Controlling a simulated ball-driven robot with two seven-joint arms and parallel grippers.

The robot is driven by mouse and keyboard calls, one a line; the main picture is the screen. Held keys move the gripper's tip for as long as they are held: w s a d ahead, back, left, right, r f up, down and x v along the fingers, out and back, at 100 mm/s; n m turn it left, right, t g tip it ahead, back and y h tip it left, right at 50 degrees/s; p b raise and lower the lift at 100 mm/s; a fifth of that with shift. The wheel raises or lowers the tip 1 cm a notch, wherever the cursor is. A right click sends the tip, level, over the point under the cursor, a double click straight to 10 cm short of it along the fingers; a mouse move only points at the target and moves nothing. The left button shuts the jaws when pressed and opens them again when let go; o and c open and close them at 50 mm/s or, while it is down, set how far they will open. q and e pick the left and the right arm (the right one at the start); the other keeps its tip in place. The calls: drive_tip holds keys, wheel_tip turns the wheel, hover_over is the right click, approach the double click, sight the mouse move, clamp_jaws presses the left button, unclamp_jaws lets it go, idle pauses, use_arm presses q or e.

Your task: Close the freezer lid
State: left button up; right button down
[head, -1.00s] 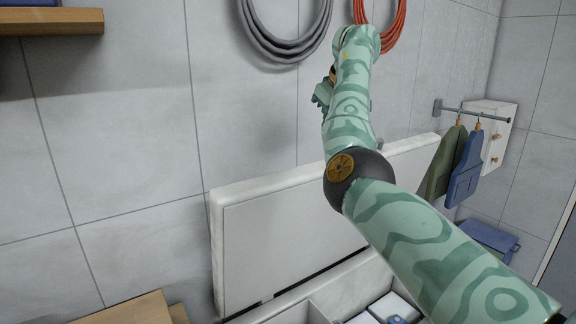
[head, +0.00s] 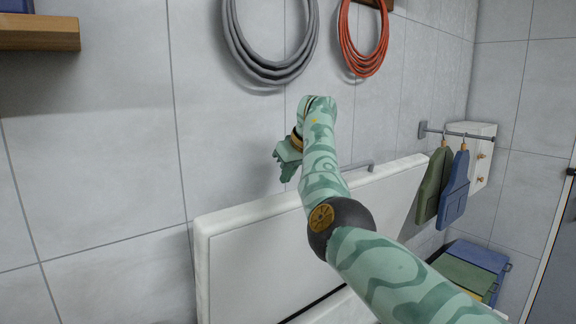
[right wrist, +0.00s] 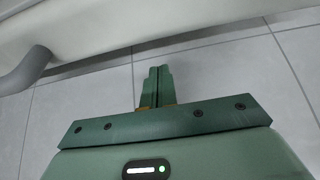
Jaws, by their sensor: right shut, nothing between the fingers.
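The white freezer lid (head: 255,265) stands raised, its back toward the tiled wall, in the head view. A grey handle (head: 358,167) shows at its top edge, partly behind my right arm. In the right wrist view the lid's edge (right wrist: 150,25) runs across the top, with the grey handle (right wrist: 25,70) at the left. My right gripper (head: 287,172) is above the lid's top edge, near the wall. In the right wrist view its fingers (right wrist: 156,72) are together and empty, apart from the lid and handle. My left gripper is not in view.
A grey hose (head: 270,70) and a red hose (head: 364,68) hang coiled on the wall above. A wooden shelf (head: 40,34) is at upper left.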

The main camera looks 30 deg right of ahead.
drive_tip(key=shift+s+f, duration=0.2)
drive_tip(key=shift+s, duration=0.5)
drive_tip(key=shift+s+f, duration=0.2)
drive_tip(key=shift+s, duration=0.5)
